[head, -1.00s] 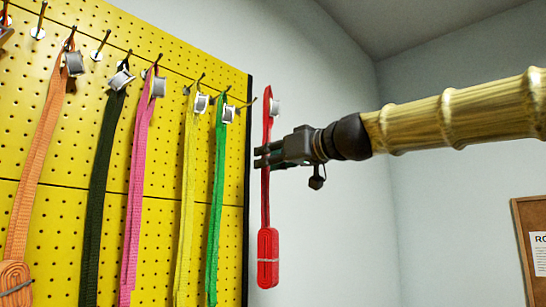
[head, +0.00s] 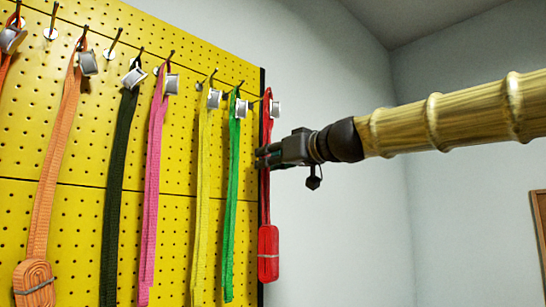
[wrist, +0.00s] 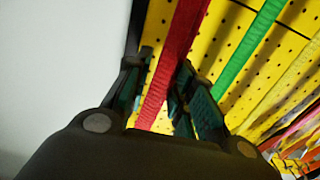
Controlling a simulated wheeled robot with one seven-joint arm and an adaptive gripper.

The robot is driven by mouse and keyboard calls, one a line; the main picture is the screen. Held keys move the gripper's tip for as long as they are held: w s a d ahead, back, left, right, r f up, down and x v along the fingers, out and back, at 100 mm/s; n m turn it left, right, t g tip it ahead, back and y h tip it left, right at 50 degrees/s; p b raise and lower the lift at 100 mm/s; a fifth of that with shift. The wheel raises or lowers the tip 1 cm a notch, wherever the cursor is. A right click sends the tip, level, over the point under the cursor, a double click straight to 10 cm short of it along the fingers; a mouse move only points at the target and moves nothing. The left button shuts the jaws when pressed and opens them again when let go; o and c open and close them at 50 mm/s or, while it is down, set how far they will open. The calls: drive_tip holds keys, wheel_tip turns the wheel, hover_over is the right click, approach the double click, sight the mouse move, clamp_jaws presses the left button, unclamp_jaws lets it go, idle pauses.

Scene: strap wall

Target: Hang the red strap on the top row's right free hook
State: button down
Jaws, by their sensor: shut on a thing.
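The red strap (head: 265,207) hangs upright from my gripper (head: 262,157), which is shut on it below its top loop and silver buckle (head: 275,109). Its bundled lower end (head: 268,255) hangs free. In the wrist view the red strap (wrist: 176,55) runs between the fingers of my gripper (wrist: 160,88). The top row's right free hook (head: 254,101) sticks out near the board's right edge, just right of the green strap (head: 232,170). The red loop overlaps the board edge beside the hook tip; I cannot tell whether it is around it.
The yellow pegboard (head: 180,225) carries yellow, pink, dark green and orange straps on hooks left of the green one. Another free hook (head: 113,42) sits between the orange and dark green straps. Plain wall and open room lie right of the board.

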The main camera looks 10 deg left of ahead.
drive_tip(key=shift+w+a+f+b, duration=0.3)
drive_tip(key=shift+w+a+f, duration=0.1)
drive_tip(key=shift+a, duration=0.15)
drive_tip(key=shift+w+a+f+b, duration=0.25)
drive_tip(key=shift+w+a+f, duration=0.1)
drive_tip(key=shift+a, duration=0.15)
idle(0.4)
drive_tip(key=c, duration=1.1)
unclamp_jaws()
drive_tip(key=shift+s, duration=0.1)
drive_tip(key=v, duration=1.2)
drive_tip(key=shift+d, duration=0.1)
